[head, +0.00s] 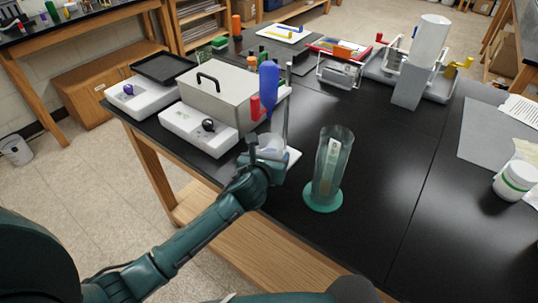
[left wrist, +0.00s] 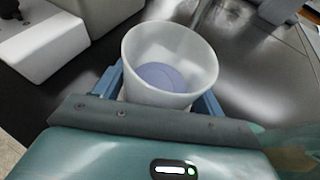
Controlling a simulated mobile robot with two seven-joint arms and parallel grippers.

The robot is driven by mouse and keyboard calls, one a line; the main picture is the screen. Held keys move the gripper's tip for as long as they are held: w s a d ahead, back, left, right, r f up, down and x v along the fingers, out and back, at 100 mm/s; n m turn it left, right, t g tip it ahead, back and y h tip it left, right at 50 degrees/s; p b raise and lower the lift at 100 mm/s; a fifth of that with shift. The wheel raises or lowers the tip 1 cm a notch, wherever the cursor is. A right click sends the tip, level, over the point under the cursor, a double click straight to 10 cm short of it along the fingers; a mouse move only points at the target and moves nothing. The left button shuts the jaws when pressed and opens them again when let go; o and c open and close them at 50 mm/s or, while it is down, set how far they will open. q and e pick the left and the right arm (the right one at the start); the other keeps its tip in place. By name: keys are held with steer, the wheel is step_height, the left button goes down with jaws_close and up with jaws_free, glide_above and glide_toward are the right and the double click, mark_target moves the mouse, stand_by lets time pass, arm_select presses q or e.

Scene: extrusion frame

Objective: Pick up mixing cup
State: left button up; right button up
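The mixing cup is a whitish, translucent, tapered cup (left wrist: 172,60) with an open top and a bluish-purple disc or content at its bottom. In the left wrist view it stands between the blue fingers of my left gripper (left wrist: 165,88), one on each side, very close to its wall. I cannot tell whether they press on it. In the head view my left gripper (head: 264,160) is at the cup (head: 272,146), near the table's front left edge, and partly hides it. The cup's base is hidden. My right gripper is not in view.
A clear cylinder on a green base (head: 323,198) stands just right of the cup. A blue bottle (head: 269,85) and a red item (head: 255,107) are behind it. A grey box (head: 217,92) and white balances (head: 198,128) are left. The black table's middle is clear.

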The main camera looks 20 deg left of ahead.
arm_select(q)
steer(key=c, duration=0.7)
steer(key=shift+r, duration=0.1)
